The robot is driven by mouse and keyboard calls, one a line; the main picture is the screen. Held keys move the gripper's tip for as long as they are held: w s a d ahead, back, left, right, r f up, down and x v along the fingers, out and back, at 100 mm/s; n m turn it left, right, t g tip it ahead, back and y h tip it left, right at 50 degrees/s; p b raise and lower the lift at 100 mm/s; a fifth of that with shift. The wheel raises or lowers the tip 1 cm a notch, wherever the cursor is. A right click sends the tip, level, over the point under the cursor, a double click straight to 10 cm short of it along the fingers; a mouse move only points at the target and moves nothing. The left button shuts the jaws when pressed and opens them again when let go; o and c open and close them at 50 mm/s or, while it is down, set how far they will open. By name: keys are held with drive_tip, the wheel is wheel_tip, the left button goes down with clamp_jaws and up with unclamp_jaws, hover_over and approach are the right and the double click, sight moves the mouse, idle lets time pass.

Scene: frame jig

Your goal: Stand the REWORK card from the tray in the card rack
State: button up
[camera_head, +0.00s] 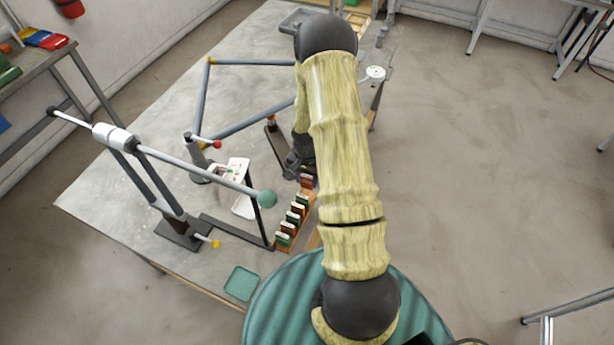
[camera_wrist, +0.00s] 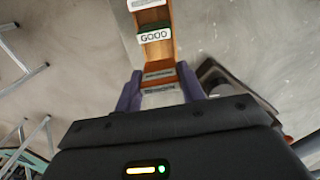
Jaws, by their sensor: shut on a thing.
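The card rack (camera_head: 279,247) is a long wooden holder at the table's near edge in the head view, with several green and brown white-labelled cards standing in a row. In the wrist view the rack (camera_wrist: 183,75) runs up from my fingers, and a green card reads GOOD (camera_wrist: 154,37). My gripper (camera_wrist: 160,94) is shut on a card (camera_wrist: 161,98) with a pale label, at the rack's far end. Its lettering is too small to read. I cannot tell whether it is seated in a slot. The small green tray (camera_head: 241,283) looks empty.
A stand with a long grey bar ending in a green ball (camera_head: 267,199) reaches toward the rack from the left. A white plate-like object (camera_head: 243,207) lies left of the rack. A grey bar frame (camera_head: 205,88) lies farther back on the table.

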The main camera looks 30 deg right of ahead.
sight(307, 188)
drive_tip(key=shift+f+b, duration=1.65)
drive_tip(key=shift+f, duration=0.9)
drive_tip(key=o, duration=1)
drive_tip(key=shift+o, duration=0.2)
drive_tip(key=shift+r, duration=0.1)
wheel_tip(307, 188, up, 17)
drive_tip(key=b, duration=0.3)
drive_tip(key=shift+r, duration=0.15)
